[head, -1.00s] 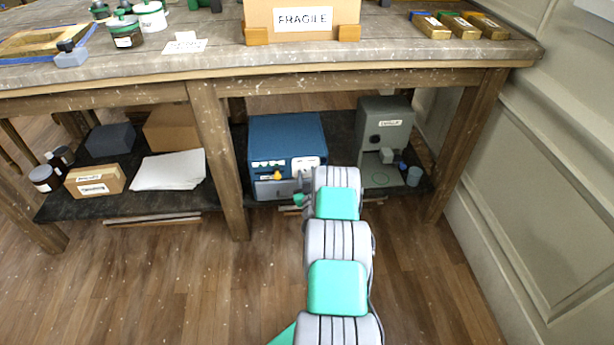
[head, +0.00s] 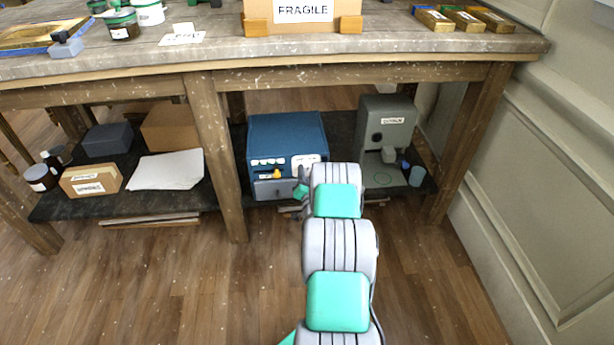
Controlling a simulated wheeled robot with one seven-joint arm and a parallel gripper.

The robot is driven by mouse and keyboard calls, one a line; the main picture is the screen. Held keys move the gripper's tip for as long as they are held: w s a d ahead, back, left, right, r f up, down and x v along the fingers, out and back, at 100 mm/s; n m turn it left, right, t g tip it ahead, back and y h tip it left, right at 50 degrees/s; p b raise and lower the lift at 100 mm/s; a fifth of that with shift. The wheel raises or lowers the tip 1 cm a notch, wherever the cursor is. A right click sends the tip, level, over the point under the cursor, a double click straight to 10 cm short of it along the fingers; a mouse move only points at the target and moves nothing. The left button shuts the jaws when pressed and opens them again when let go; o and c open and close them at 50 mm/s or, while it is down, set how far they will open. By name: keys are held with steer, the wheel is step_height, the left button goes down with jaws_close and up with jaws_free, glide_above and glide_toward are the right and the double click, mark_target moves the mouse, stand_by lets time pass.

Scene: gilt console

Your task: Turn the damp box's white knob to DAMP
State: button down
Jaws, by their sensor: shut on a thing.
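The damp box, a blue box (head: 287,131) with a pale control strip, a yellow knob (head: 277,174) and a grey drawer-like lower front, stands on the low shelf. My gripper (head: 304,177) is at the right part of its front, mostly hidden behind my own wrist. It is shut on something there. The white knob is hidden by my gripper and wrist, so its pointer and the DAMP mark cannot be read.
A grey machine (head: 386,125) with a small cup (head: 417,176) stands right of the box. The table's middle leg (head: 217,160) is left of it, and the tabletop (head: 400,47) hangs above. Paper (head: 166,170) and cartons lie farther left on the shelf.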

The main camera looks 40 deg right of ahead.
steer(key=shift+m+b, duration=0.3)
steer(key=shift+m, duration=1.3)
steer(key=c, duration=0.9)
jaws_free()
steer(key=shift+c, duration=0.2)
steer(key=v, duration=0.7)
steer(key=shift+s+a, duration=0.25)
steer(key=shift+s, duration=0.05)
